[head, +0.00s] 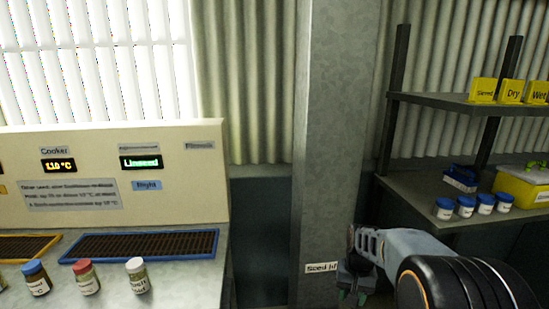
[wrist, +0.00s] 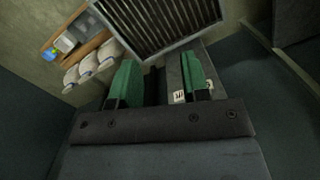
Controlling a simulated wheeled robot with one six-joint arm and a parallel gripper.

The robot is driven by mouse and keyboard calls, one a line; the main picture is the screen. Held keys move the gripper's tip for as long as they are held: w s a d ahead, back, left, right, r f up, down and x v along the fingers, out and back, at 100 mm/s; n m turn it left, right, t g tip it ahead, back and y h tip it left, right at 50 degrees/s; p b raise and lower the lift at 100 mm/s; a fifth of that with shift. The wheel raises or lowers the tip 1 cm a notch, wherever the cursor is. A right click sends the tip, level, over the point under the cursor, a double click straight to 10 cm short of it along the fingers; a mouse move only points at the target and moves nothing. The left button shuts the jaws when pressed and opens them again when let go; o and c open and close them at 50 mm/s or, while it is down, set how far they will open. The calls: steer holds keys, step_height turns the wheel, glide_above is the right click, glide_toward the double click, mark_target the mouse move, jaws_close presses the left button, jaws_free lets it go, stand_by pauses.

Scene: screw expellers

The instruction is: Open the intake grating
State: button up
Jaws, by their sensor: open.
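A dark slatted grating (wrist: 160,22) with a pale grey frame shows at the top of the wrist view; it looks like the intake grating, and it lies flat in its frame as far as I can see. Its upper part is cut off by the picture edge. My gripper (wrist: 160,80) has its two green fingers apart with nothing held between them. The grating is beyond the fingertips, apart from them. In the head view my gripper (head: 352,296) hangs low at the right of the grey pillar, and this grating is out of that view.
A grey pillar (head: 335,130) bears a "Seed lif…" label (head: 321,268). Left is a counter with a blue-framed grating (head: 140,245), an orange-framed grating (head: 25,246) and several jars. Right is a shelf (head: 450,103) with yellow signs above blue-lidded jars (head: 465,207).

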steer(key=s+a+r+n+t+p, duration=0.3)
steer(key=s+r+p, duration=0.4)
steer(key=s+r, duration=0.7)
steer(key=shift+s+a+r+t+h, duration=0.3)
steer(key=shift+s+a+r+t, duration=0.1)
steer(key=shift+a+r+t, duration=0.4)
steer(key=shift+d, duration=0.2)
